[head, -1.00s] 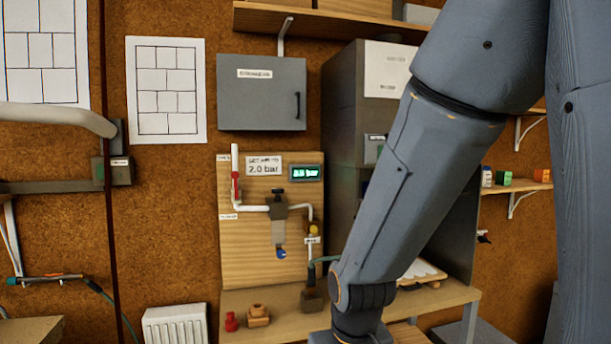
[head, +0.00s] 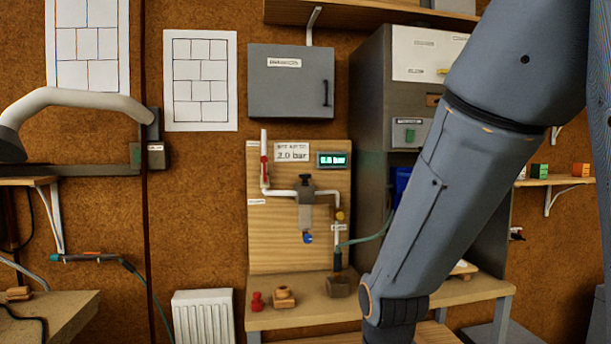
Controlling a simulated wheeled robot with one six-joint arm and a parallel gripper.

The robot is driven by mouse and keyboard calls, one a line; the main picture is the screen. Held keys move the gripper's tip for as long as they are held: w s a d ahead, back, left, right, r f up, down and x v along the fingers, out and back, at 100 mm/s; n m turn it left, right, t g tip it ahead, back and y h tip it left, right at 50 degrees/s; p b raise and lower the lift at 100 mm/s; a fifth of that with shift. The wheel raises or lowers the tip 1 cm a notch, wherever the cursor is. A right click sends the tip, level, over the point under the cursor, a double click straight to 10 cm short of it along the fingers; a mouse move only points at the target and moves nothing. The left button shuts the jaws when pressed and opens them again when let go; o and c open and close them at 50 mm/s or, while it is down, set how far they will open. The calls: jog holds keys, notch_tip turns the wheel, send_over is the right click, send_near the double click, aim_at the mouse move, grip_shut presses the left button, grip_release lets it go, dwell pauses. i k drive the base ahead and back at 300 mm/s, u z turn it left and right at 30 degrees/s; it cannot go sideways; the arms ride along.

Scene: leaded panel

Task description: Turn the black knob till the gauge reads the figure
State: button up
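The black knob (head: 305,179) sits on top of the grey regulator (head: 305,197), in the pipework on a wooden board (head: 270,235) on the wall. The small gauge display (head: 332,160) is lit at the board's upper right; its figure is blurred, perhaps 0.5 or 5.5 bar. A white sign (head: 292,152) beside it reads 2.0 bar. A red-handled valve (head: 264,172) is on the left pipe. My arm hangs at the right, well apart from the knob. My gripper is below the picture's lower edge, out of view.
A narrow bench (head: 290,318) under the board carries a red piece (head: 257,301), a wooden piece (head: 284,297) and a dark block (head: 338,287). A grey cabinet (head: 290,80) hangs above. A tall grey unit (head: 370,120) stands right of the board. A radiator (head: 203,317) stands left.

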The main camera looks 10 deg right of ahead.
aim_at(304, 177)
jog(key=z, duration=0.1)
jog(key=k, duration=0.35)
jog(key=u, duration=0.9)
jog(key=i, duration=1.2)
jog(key=z, duration=0.45)
